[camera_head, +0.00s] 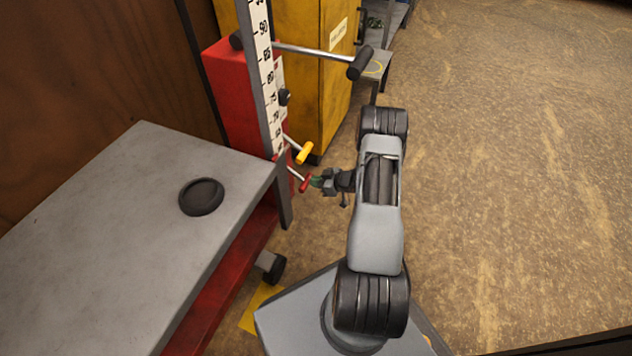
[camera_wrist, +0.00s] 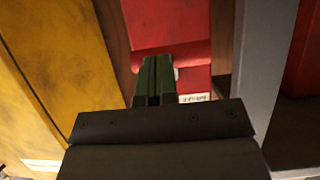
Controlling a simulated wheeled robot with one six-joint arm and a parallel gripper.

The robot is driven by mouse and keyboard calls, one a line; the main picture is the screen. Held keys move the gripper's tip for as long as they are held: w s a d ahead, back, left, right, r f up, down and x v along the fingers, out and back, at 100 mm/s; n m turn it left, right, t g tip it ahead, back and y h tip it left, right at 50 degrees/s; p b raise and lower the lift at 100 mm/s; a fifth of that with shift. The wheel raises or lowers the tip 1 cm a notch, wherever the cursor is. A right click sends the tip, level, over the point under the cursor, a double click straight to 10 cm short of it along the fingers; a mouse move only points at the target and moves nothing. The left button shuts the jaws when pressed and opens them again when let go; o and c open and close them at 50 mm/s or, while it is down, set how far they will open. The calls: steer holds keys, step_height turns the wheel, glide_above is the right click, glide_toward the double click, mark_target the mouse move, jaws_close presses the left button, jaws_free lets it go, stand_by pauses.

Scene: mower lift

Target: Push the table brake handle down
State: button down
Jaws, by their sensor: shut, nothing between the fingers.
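A red-gripped lever (camera_head: 305,183) and a yellow-gripped lever (camera_head: 304,153) stick out low from the red lift column, the yellow one above the red. No readable label tells which is the table brake handle. My gripper (camera_head: 317,181) is shut and empty, its green fingertips right beside the red grip. I cannot tell whether they touch it. In the wrist view my gripper's fingers (camera_wrist: 154,76) are closed together in front of red surfaces. A small white label (camera_wrist: 194,97) shows there, too small to read.
The grey lift table (camera_head: 110,220) with a black round pad (camera_head: 201,196) stands at left. A yellow cabinet (camera_head: 335,75) stands behind. The floor (camera_head: 510,190) at right is clear.

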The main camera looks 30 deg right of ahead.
steer(key=s+d+r+p, duration=0.2)
steer(key=s+d+p, duration=0.3)
steer(key=s, duration=0.5)
steer(key=shift+d+r, duration=0.3)
steer(key=shift+d, duration=1.1)
